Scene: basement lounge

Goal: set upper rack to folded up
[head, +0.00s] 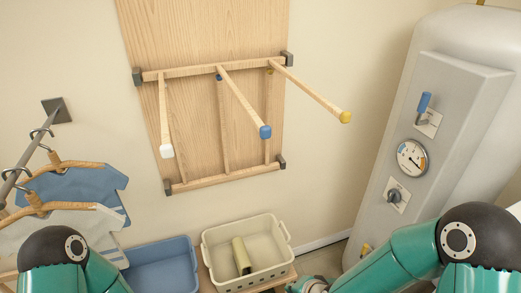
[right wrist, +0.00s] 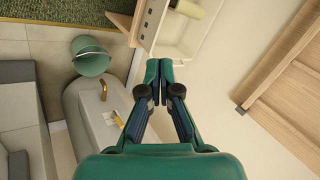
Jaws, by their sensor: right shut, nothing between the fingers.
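The upper rack (head: 208,70) is a wooden bar on a wall-mounted wooden board (head: 205,28), held between dark brackets. Its three rods stick out from the board, with white, blue and yellow tips. A lower bar (head: 228,178) has rods standing up flat against the board. My right gripper (head: 296,286) is at the bottom edge of the head view, well below the rack and apart from it. In the right wrist view its fingers (right wrist: 158,72) are together and hold nothing. The wooden rack (right wrist: 283,95) shows there at the right. My left gripper is out of view.
A cream basket (head: 245,222) with a rolled item and a blue bin (head: 160,267) stand below the board. Hangers with clothes (head: 75,190) are at the left. A white tank with a gauge (head: 412,158) stands at the right. A green bucket (right wrist: 91,56) is on the floor.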

